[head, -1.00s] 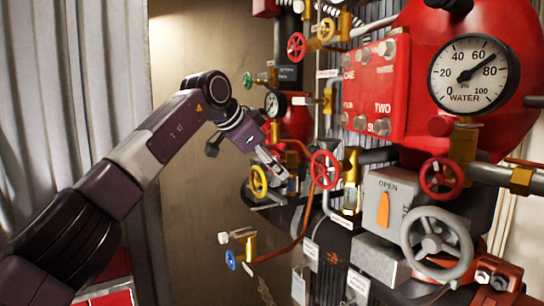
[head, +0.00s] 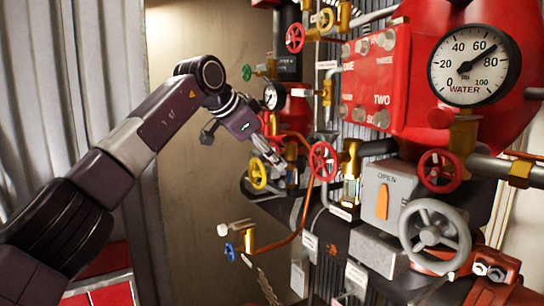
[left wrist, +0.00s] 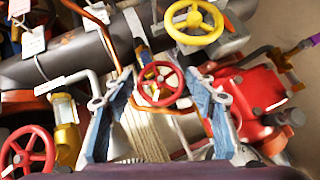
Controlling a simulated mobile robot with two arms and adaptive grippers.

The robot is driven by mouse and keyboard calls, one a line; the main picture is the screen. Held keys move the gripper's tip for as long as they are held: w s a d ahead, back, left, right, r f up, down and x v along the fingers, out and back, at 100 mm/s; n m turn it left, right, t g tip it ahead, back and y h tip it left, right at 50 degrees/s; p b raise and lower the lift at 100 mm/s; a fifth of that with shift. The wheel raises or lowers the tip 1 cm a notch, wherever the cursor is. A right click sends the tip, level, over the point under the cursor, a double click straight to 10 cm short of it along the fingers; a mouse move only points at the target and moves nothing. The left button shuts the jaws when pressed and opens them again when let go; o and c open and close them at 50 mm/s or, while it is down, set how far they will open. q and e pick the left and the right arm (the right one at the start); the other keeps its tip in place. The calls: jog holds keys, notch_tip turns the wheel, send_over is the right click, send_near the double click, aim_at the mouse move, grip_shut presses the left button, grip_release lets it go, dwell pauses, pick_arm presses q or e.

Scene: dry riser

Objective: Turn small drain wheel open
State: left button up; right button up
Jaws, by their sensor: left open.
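My left gripper (head: 274,158) is open, at the pipework beside the yellow wheel (head: 258,176). In the left wrist view its two blue-grey fingers (left wrist: 166,92) stand on either side of a small red wheel (left wrist: 160,84). I cannot tell whether they touch it. In the head view the gripper hides this small wheel. The yellow wheel also shows in the left wrist view (left wrist: 193,21), just above the fingers. No readable label marks which wheel is the drain wheel. My right gripper is not in view.
A red wheel (head: 322,161) is to the right of the gripper. A large grey handwheel (head: 435,237) and an orange lever (head: 382,202) are further right. Pipes crowd the gripper; the wall left of it is bare.

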pick_arm(q)
jog(key=v, duration=1)
jog(key=shift+s+r, duration=0.15)
jog(key=shift+o, duration=0.5)
jog(key=shift+a, duration=0.1)
